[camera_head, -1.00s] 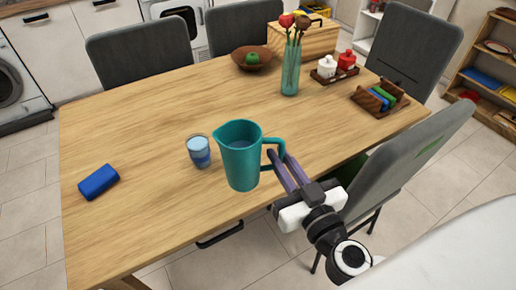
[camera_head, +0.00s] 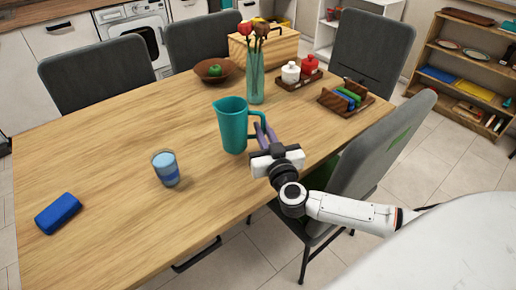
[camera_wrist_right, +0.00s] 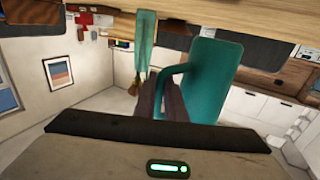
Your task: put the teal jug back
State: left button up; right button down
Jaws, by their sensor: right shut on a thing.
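The teal jug (camera_head: 232,127) is upright at the right part of the wooden table in the head view. I cannot tell whether its base touches the table. My right gripper (camera_head: 262,131) is shut on the jug's handle, on its right side. In the right wrist view the jug (camera_wrist_right: 212,80) shows upside down, with the fingers (camera_wrist_right: 166,98) at its handle. A glass of blue liquid (camera_head: 165,168) stands to the jug's left, apart from it. My left gripper is not in view.
A glass vase with flowers (camera_head: 256,78) stands just behind the jug. A wooden bowl (camera_head: 215,71), a tray with white and red pots (camera_head: 298,80) and a wooden holder (camera_head: 345,98) stand farther back. A blue block (camera_head: 58,213) lies at left. A chair (camera_head: 383,150) stands at the right edge.

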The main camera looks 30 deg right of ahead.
jog(key=shift+f+b, duration=0.85)
jog(key=shift+f, duration=1.45)
jog(key=c, duration=2.2)
grip_release()
jog(key=shift+f, duration=0.15)
jog(key=o, duration=0.4)
